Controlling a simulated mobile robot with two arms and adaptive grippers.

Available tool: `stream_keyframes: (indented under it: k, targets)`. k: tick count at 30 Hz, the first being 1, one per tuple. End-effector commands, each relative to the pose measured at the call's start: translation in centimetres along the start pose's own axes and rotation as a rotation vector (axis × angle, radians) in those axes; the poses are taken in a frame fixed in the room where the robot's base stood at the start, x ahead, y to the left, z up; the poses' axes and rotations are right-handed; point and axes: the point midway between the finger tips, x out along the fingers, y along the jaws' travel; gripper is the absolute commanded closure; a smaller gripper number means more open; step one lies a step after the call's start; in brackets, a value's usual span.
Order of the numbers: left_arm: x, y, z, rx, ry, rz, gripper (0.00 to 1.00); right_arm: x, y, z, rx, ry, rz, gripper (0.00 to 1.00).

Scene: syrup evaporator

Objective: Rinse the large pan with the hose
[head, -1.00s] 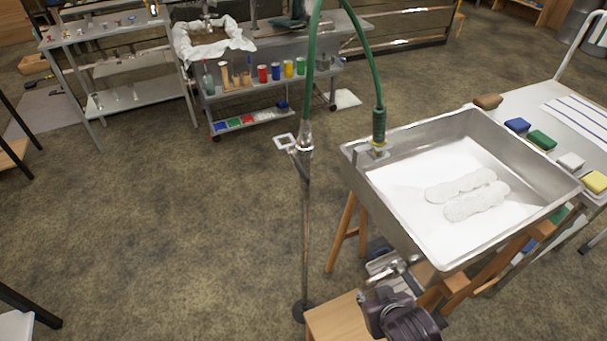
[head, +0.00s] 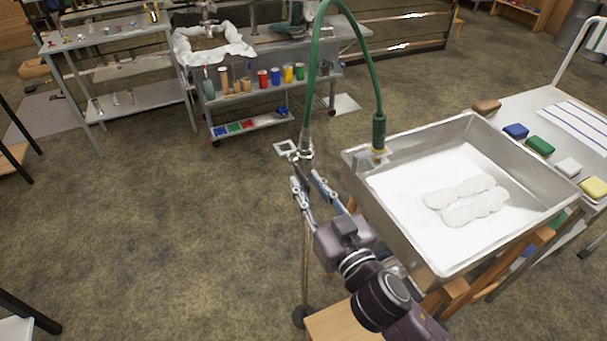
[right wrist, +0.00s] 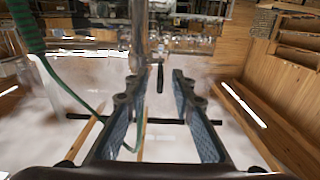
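The large metal pan (head: 400,232) rests tilted on a wooden stand at the right, with pale residue patches (head: 466,200) on its white bottom. The green hose (head: 347,10) arches from a thin standpipe (head: 306,255) to a nozzle (head: 379,135) at the pan's back left corner. A metal valve fitting (head: 304,152) sits on the standpipe; it also shows in the right wrist view (right wrist: 140,45). My right gripper (head: 307,179) is open just below the fitting, with its fingers (right wrist: 155,82) spread around the pipe's line. I cannot tell whether they touch it. My left gripper is out of view.
A side table (head: 560,98) with several coloured sponges stands right of the pan. A wooden stool or block (head: 345,322) is below my right arm. A grey cart (head: 250,100) and a shelf (head: 140,92) stand at the back.

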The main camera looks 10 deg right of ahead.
Motion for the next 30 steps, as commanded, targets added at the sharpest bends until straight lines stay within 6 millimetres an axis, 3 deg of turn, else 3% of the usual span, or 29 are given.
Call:
stream_keyframes:
  k: [6,15,22,30]
  targets:
    - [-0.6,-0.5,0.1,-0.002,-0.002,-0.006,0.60,2.1,0.0,0.0,0.000,-0.001,0.000,0.77]
    - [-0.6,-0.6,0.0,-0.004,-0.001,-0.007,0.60,2.4,0.0,0.1,0.001,-0.002,0.001,0.77]
    - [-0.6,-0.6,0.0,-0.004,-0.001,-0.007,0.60,2.4,0.0,0.1,0.001,-0.002,0.001,1.00]
    - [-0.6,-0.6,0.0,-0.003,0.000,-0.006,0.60,2.4,0.0,0.1,0.001,-0.002,0.001,1.00]
